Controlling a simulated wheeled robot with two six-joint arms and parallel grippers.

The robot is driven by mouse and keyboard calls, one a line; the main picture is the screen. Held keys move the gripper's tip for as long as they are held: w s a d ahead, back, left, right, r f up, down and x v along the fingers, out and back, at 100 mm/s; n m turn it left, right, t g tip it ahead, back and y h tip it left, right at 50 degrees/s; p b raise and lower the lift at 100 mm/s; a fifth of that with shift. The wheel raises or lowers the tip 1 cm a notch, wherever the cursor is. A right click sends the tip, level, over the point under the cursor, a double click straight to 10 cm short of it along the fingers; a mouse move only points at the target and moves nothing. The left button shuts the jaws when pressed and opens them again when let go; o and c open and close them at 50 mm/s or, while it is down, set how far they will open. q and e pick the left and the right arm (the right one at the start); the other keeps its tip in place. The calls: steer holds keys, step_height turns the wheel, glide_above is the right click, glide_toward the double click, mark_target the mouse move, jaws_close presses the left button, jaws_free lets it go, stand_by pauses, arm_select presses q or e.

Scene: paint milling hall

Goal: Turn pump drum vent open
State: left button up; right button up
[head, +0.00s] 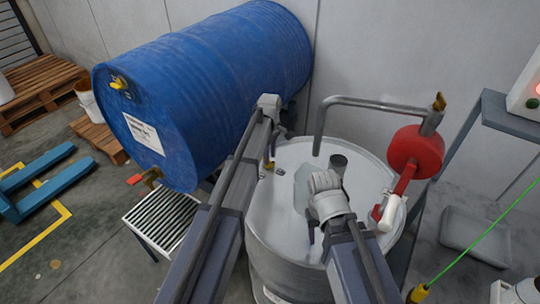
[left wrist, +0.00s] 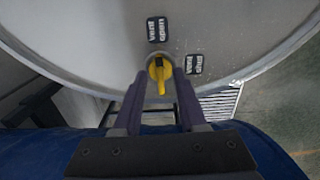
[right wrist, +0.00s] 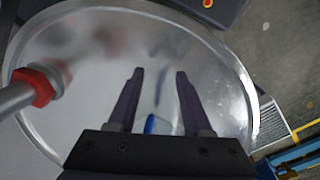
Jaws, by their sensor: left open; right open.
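The grey pump drum (head: 272,215) stands upright below my arms. In the left wrist view its lid (left wrist: 90,45) carries a yellow vent handle (left wrist: 161,88) with a dark centre. The handle's long end points down the picture, away from the "vent open" label (left wrist: 157,29); the "vent shut" label (left wrist: 194,64) is to its right. My left gripper (left wrist: 159,80) is open, its fingers on either side of the handle; contact cannot be told. My right gripper (right wrist: 159,74) is open and empty over the lid (right wrist: 90,60).
A red hand pump (head: 415,152) with a bent grey pipe (head: 365,102) rises from the drum's right side. A large blue drum (head: 205,85) lies on its side at left, with a slatted grate (head: 160,218) below its tap. A grey tray (head: 475,237) is on the floor at right.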

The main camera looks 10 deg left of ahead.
arm_select(q)
step_height(320, 180, up, 7)
steer(key=p, duration=0.5)
steer(key=shift+f+p, duration=0.2)
steer(key=shift+p, duration=0.2)
steer(key=s+a+m, duration=0.3)
steer(key=s+m, duration=1)
steer(key=s, duration=1.1)
steer(key=s+d+m+y, duration=0.1)
steer(key=s+d+m, duration=0.3)
steer(key=d, duration=0.7)
steer(key=shift+s+m, duration=0.3)
steer(key=shift+s, duration=0.6)
